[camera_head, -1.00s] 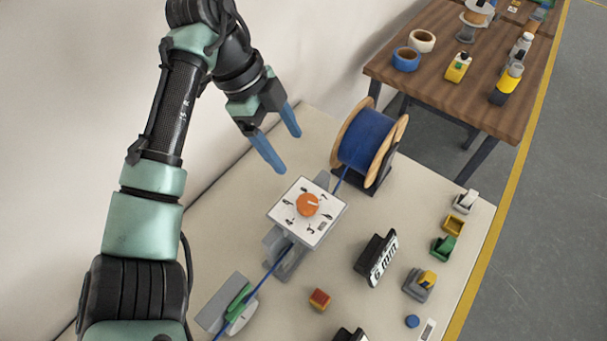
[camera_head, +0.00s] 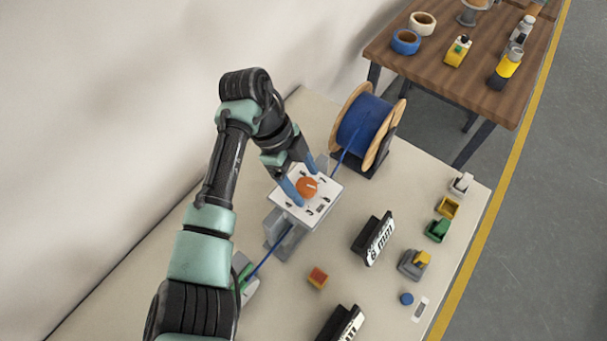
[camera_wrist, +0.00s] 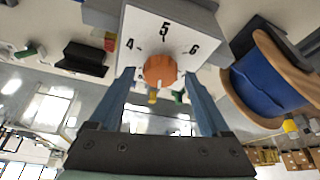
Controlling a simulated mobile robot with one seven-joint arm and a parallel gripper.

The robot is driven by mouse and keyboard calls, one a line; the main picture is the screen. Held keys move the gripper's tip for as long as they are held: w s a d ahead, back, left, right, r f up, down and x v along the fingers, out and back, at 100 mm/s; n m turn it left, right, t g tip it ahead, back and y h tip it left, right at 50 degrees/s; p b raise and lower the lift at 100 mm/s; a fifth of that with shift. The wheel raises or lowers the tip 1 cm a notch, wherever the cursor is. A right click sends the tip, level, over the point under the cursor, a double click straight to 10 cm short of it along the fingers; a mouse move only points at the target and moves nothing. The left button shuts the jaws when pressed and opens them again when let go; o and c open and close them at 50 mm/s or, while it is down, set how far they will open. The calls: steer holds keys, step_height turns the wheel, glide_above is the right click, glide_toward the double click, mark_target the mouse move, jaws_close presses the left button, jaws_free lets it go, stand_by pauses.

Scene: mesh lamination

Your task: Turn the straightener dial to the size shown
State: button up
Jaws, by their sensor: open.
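The orange dial (camera_head: 306,188) sits on a white numbered plate (camera_head: 325,194) on top of the straightener. In the wrist view the dial (camera_wrist: 160,70) is in the middle, with 4, 5 and 6 readable on the plate (camera_wrist: 180,22). Its exact setting is hard to read. My gripper (camera_head: 309,189) is open, its two blue fingers on either side of the dial; I cannot tell if they touch it. The size sign (camera_head: 374,238) stands right of the straightener and appears to read 6 mm. A second sign (camera_head: 342,325) is cut off at the bottom edge.
A blue wire spool (camera_head: 362,127) stands just behind the straightener, and its blue wire runs through it. A red-orange block (camera_head: 317,277) lies in front. Several small items line the table's right side. A wooden table (camera_head: 440,75) with tapes and bottles stands behind.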

steer(key=shift+f, duration=0.1)
jaws_close()
stand_by(0.4)
steer(key=shift+n, duration=0.3)
